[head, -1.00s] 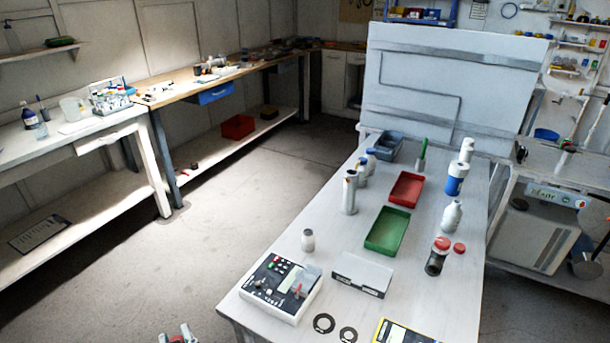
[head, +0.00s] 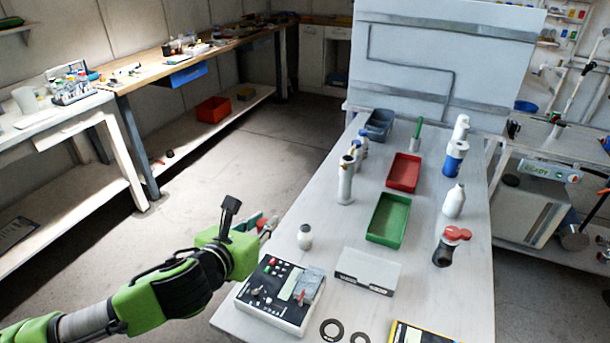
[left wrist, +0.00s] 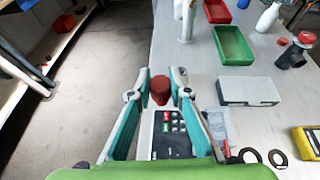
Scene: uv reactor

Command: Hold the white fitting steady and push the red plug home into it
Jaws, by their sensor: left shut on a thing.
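My left gripper (head: 266,227) is off the table's left side, just left of a small white bottle-like piece (head: 304,237) on the bench. In the left wrist view its fingertips (left wrist: 160,88) are shut on a red plug (left wrist: 159,92), which is held near the control box. Only a bit of red shows at the gripper in the head view. I cannot tell surely which piece is the white fitting; the small white piece is one candidate, and a taller white cylinder (head: 346,182) stands farther back. My right gripper is not in view.
A control box (head: 279,294) stands at the table's near left, with a grey-white block (head: 365,270) to its right. Green (head: 387,221) and red (head: 404,172) trays lie behind. A dark piece with a red top (head: 446,250) stands at right. Black rings (head: 331,329) lie in front.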

